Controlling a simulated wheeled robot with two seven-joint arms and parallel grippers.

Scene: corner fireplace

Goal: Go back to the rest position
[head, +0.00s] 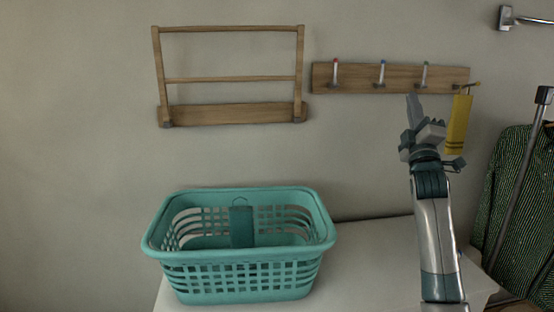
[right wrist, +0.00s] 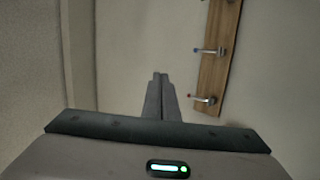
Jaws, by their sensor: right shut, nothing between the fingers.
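My right gripper (head: 413,108) is raised in front of the wall at the right of the head view, just below the wooden hook rail (head: 350,78). Its fingers point up and are shut with nothing between them. In the right wrist view the closed fingers (right wrist: 160,78) stand apart from any object, with the hook rail (right wrist: 214,65) to their right. My left gripper does not show in either view.
A teal basket (head: 240,277) stands on a white surface (head: 365,270), with a dark teal item (head: 241,226) inside. A wooden rack (head: 230,112) is on the wall. A yellow cloth (head: 458,125) hangs at the rail's right end. A dark patterned cloth (head: 505,180) and a grey pole (head: 520,180) stand at right.

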